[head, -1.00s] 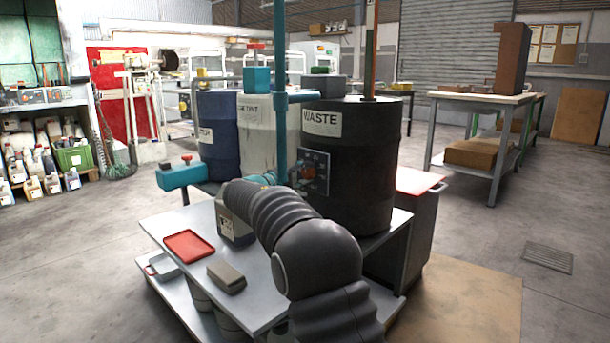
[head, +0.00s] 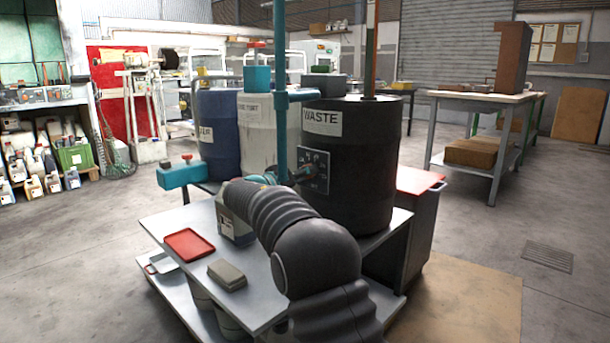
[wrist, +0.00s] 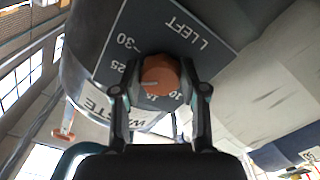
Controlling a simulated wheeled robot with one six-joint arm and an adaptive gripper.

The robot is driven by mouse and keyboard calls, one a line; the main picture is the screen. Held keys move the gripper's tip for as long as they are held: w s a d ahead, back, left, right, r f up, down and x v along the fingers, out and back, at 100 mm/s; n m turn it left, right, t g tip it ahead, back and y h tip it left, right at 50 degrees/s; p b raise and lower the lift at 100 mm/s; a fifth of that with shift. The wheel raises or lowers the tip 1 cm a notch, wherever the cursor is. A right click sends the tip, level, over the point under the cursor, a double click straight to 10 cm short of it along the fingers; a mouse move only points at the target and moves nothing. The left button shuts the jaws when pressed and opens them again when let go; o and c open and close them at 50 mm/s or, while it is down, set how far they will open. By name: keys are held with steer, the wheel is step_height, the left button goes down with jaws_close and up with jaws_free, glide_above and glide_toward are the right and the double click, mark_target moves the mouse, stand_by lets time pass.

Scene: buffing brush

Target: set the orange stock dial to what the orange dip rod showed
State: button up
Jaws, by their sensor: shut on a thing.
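The orange stock dial (wrist: 158,76) is a round knob on a dark plate (wrist: 205,38) marked "L LEFT" with numbers including 30, 25 and 10. My gripper (wrist: 160,92) is shut around the knob, one finger on each side. A pale pointer line on the knob points left in the wrist view, towards the left finger. The mark there is hidden by that finger. In the head view the plate (head: 322,160) is on the front of the black WASTE drum (head: 350,190), and my gripper covers the knob. A tall rod with an orange edge (head: 371,50) stands up from the drum's top.
A teal pipe (head: 281,110) rises just left of the plate. White (head: 257,135) and blue (head: 219,145) drums stand behind. A red tray (head: 188,244) and a grey block (head: 227,276) lie on the grey bench (head: 215,300). A red-topped cabinet (head: 418,180) is to the right.

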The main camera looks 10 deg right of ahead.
steer(key=shift+f+m, duration=0.1)
steer(key=shift+m, duration=0.5)
steer(key=o, duration=1.1)
steer(key=shift+o, duration=0.2)
steer(key=v, duration=1.2)
